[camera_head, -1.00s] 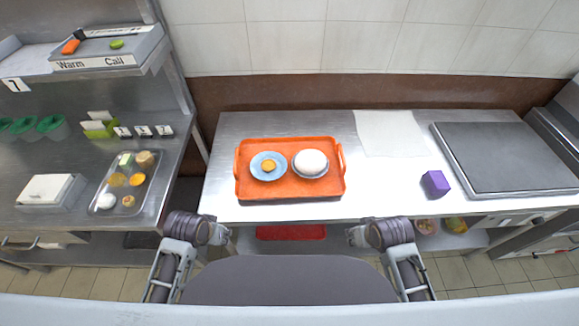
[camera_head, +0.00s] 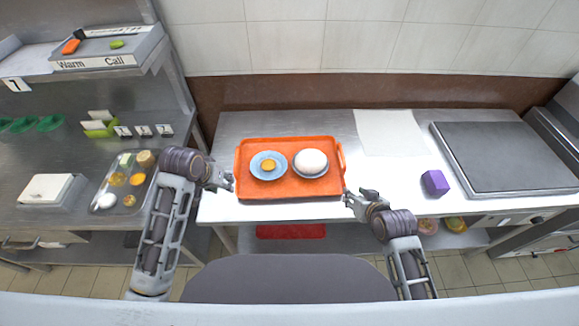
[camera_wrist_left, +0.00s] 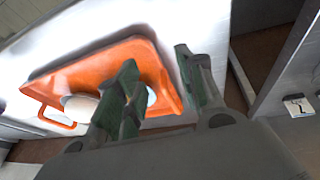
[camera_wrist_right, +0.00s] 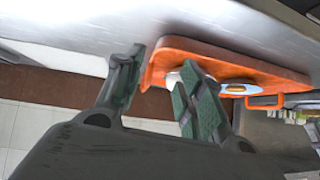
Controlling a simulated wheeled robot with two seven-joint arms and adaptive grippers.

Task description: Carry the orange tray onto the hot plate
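The orange tray (camera_head: 290,193) lies flat on the steel counter, with a raised handle at each short side. It bears a blue plate (camera_head: 257,176) with a small orange item and a round white item (camera_head: 311,161) on a dish. The hot plate (camera_head: 500,150) is a flat grey slab at the counter's right, with its top bare. My left gripper (camera_head: 228,182) is open beside the tray's left edge; the tray shows past its fingers in the left wrist view (camera_wrist_left: 65,80). My right gripper (camera_head: 357,197) is open near the tray's front right corner. Neither visibly holds the tray.
A purple cube (camera_head: 435,183) and a white sheet (camera_head: 390,133) lie between tray and hot plate. A metal food tray (camera_head: 104,201) and a white box (camera_head: 45,190) stand on the left counter. A red tray (camera_head: 290,231) lies on the shelf below.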

